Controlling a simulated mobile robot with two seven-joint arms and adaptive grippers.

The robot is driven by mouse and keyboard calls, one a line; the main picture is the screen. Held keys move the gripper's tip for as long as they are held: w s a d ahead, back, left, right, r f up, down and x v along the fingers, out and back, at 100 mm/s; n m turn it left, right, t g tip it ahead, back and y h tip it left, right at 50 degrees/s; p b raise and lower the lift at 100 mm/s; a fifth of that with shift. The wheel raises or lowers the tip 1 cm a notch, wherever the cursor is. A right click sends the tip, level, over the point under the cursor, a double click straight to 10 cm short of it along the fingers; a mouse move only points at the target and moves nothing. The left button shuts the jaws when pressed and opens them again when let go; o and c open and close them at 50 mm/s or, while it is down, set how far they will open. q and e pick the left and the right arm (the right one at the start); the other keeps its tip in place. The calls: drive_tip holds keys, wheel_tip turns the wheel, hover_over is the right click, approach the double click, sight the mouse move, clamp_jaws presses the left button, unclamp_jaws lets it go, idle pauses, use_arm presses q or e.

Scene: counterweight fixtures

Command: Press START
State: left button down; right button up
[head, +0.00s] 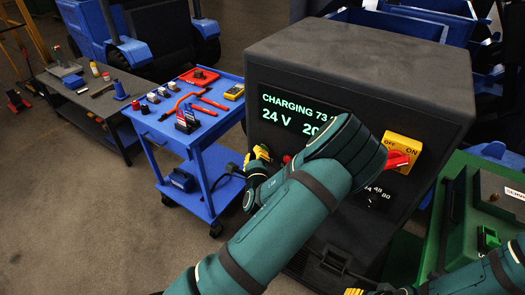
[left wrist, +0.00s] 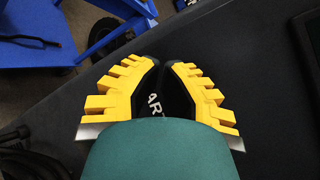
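The charger cabinet (head: 365,65) is a large dark box with a lit display (head: 290,112) reading CHARGING 73 and 24 V. My left gripper (head: 256,172) is at the left part of its front panel, below the display. In the left wrist view its yellow-backed fingers (left wrist: 163,65) converge and look shut, with nothing seen held. Letters reading "ART" (left wrist: 153,104) show between them. The START button itself is hidden behind my gripper and arm; contact cannot be told. My right gripper (head: 368,291) shows only partly at the bottom edge.
A yellow OFF/ON switch (head: 402,152) with a red handle sits on the panel's right, above a partly hidden dial (head: 375,197). A blue tool cart (head: 178,130) stands to the left. A green case (head: 456,205) is at right. Floor is free at lower left.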

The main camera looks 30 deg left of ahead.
use_arm(q)
drive_tip(key=shift+s, duration=0.95)
drive_tip(key=shift+s, duration=0.1)
drive_tip(key=shift+s+a, duration=0.15)
drive_tip(key=shift+s, duration=1.1)
drive_tip(key=shift+s+a, duration=0.1)
drive_tip(key=shift+s, duration=1.1)
drive_tip(key=s+d+f+n+g+h, duration=0.2)
drive_tip(key=s+f+n+g, duration=0.15)
drive_tip(key=f, duration=0.25)
drive_tip(key=s+d+f+n+g+h, duration=0.1)
drive_tip(key=s+d+f+n+g, duration=0.15)
drive_tip(key=f+n, duration=0.2)
drive_tip(key=s+d+f+n+g+h, duration=0.2)
drive_tip(key=s+d+f+n, duration=0.1)
drive_tip(key=f, duration=0.4)
drive_tip(key=s+d+n+g+h, duration=0.2)
drive_tip(key=s+d+n+h, duration=0.1)
drive_tip(key=d, duration=0.5)
drive_tip(key=s+d+r+n+g+h, duration=0.1)
drive_tip(key=s+d+n+g+h, duration=0.1)
drive_tip(key=d+n+h, duration=0.3)
drive_tip(key=s+d+n, duration=0.1)
drive_tip(key=d+n, duration=0.1)
drive_tip(key=d, duration=0.1)
drive_tip(key=shift+r+g, duration=0.2)
drive_tip(key=shift+g, duration=0.1)
